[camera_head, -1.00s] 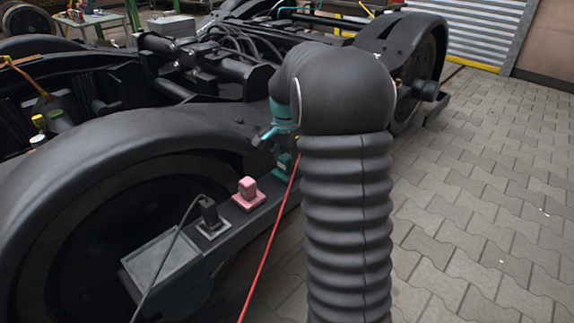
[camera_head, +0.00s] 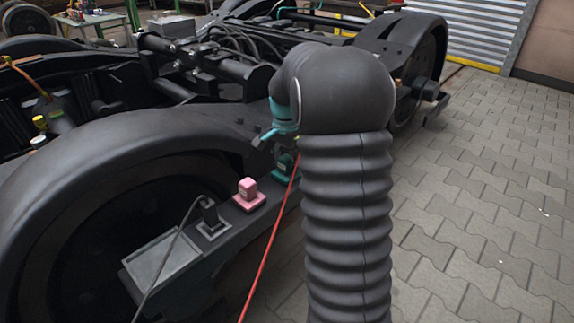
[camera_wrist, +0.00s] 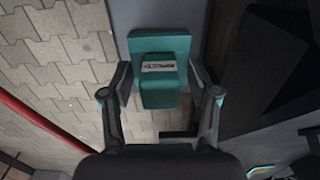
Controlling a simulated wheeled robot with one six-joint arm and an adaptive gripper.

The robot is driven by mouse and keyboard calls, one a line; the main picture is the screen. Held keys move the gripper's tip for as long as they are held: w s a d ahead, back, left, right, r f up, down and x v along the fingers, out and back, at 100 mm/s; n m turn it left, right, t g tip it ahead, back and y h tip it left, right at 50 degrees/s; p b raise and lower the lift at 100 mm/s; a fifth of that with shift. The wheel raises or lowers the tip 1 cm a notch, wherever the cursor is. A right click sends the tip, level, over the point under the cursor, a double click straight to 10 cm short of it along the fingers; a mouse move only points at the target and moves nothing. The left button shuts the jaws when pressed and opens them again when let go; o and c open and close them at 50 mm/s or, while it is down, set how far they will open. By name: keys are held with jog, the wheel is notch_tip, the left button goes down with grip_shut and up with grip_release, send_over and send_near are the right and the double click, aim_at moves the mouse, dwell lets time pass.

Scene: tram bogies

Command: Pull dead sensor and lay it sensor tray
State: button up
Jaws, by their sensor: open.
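A teal sensor block (camera_wrist: 160,82) with a small printed label sits on a teal base between the fingers of my gripper (camera_wrist: 160,76) in the wrist view. The fingers are open, one on each side of the block; contact cannot be told. In the head view my gripper (camera_head: 272,136) is partly hidden by my arm, just above the teal block (camera_head: 284,165). A pink block (camera_head: 248,188) and a black block (camera_head: 209,212) with a dark cable stand on the same ledge. No view shows which one is dead.
A grey flat-topped box (camera_head: 163,262) is at the ledge's near end. A red cable (camera_head: 268,245) runs down past the ledge. The wheel and its cover (camera_head: 95,165) are on the left. Paved floor (camera_head: 470,200) on the right is free.

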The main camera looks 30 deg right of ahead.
aim_at(286, 157)
dwell(0.4)
grip_shut()
jog(key=shift+r+p, duration=0.1)
jog(key=shift+p, duration=0.2)
jog(key=shift+r+p, duration=2.35)
jog(key=shift+r, duration=0.55)
